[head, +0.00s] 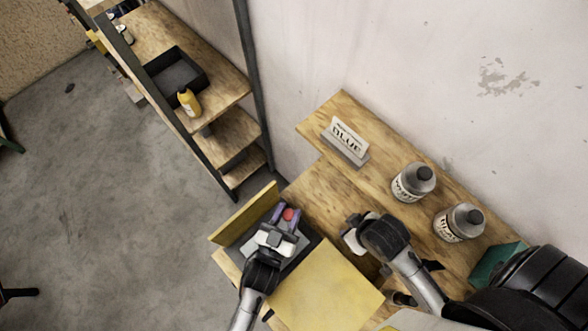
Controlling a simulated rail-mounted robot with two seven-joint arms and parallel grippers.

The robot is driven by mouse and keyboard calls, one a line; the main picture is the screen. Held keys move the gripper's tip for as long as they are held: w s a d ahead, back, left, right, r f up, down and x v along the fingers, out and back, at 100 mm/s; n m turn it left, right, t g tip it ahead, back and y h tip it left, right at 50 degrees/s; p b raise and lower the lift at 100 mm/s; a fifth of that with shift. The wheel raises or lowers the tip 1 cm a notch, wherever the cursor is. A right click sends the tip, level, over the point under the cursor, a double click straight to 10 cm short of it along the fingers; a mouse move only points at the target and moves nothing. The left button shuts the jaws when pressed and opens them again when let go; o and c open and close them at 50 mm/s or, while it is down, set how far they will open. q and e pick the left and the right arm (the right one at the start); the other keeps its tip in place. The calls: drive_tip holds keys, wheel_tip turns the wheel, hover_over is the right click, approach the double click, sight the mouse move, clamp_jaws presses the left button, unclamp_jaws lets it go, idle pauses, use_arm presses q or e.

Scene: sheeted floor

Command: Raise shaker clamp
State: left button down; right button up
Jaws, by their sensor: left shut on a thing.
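The shaker is a dark grey machine with a tall yellow panel (247,214) on its far side and a wide yellow panel (325,288) on its near side. A red knob, apparently part of the shaker clamp (289,214), shows between the purple fingers of my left gripper (287,217). The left gripper is shut on it, over the shaker's grey middle. The fingers and wrist hide most of the clamp. My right gripper (352,236) is just right of the shaker, above the wooden bench; its fingers are mostly hidden by its wrist.
A wooden ledge (318,127) along the wall holds a sign reading BLUE (346,140) and two labelled bottles (413,182) (458,222). A teal box (494,265) sits at right. A shelf unit at upper left holds a black tray (203,76) and a yellow bottle (189,102).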

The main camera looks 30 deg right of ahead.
use_arm(q)
drive_tip(key=shift+s+a+f+t+b, duration=0.15)
drive_tip(key=shift+a+f+t+b, duration=0.2)
drive_tip(key=shift+a, duration=0.25)
drive_tip(key=shift+a+r+h, duration=0.1)
drive_tip(key=shift+r+h, duration=0.2)
drive_tip(key=c, duration=0.8)
unclamp_jaws()
drive_tip(key=p+v, duration=0.1)
drive_tip(key=v, duration=1.1)
drive_tip(key=shift+f, duration=0.1)
